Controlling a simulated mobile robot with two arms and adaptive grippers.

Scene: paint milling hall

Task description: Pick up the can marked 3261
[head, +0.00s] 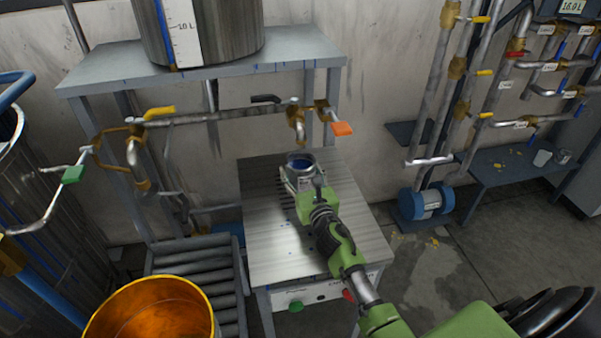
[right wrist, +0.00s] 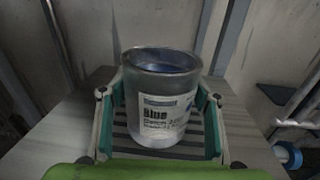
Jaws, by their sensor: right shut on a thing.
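A metal can (head: 301,159) with blue contents is at the back of the slatted metal bench (head: 262,235). In the right wrist view the can (right wrist: 161,105) stands upright, with a white label reading "Blue" and a barcode; I cannot read the number 3261 on it. My right gripper (head: 299,178) is shut on the can, one finger on each side, as the right wrist view (right wrist: 160,98) shows. I cannot tell whether the can touches the bench. My left gripper is not in view.
A large drum stands on the grey shelf (head: 215,67). An orange bucket (head: 155,312) and a roller conveyor (head: 197,270) are at left.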

